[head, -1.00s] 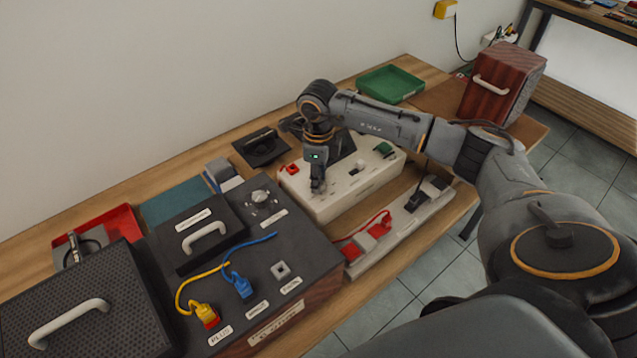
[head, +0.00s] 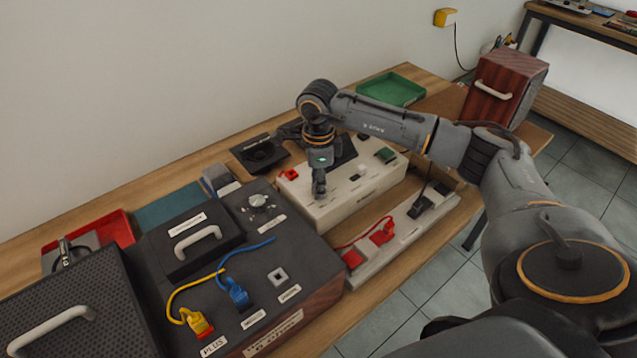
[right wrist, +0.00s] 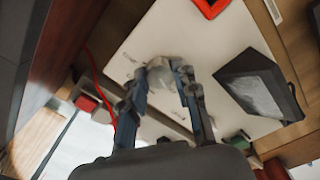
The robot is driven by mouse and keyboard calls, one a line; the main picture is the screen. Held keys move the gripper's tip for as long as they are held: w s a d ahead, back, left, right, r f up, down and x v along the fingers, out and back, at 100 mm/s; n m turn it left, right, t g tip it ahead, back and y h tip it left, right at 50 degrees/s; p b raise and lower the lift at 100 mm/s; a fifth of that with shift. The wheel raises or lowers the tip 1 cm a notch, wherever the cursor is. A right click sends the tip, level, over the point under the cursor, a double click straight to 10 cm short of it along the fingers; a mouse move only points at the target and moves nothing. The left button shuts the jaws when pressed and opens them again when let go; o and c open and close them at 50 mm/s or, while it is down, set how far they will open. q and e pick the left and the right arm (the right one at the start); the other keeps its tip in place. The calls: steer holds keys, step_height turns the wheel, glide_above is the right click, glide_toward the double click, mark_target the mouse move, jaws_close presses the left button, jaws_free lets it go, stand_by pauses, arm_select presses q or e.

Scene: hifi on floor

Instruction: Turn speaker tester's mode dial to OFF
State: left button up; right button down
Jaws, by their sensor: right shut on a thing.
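The speaker tester is a white box (head: 345,204) in the middle of the table, with a red connector (head: 289,174), a green connector (head: 386,155) and a dark tilted panel on top. My right gripper (head: 319,194) points down over its near-left part. In the right wrist view my right gripper (right wrist: 172,76) is shut on the pale round mode dial (right wrist: 160,70), which sits on the white top. The fingers hide part of the dial, and its pointer position cannot be read. In the head view the gripper covers the dial. My left gripper is not in view.
A dark amplifier box (head: 262,255) with yellow and blue plugs stands left of the tester. A power strip (head: 400,232) with a red plug lies in front. A green tray (head: 391,89) and a wooden speaker (head: 503,85) stand beyond. The wall is close behind.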

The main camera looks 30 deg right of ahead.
steer(key=c, duration=1)
jaws_free()
steer(key=shift+r, duration=0.25)
step_height(320, 180, up, 12)
steer(key=shift+f, duration=0.2)
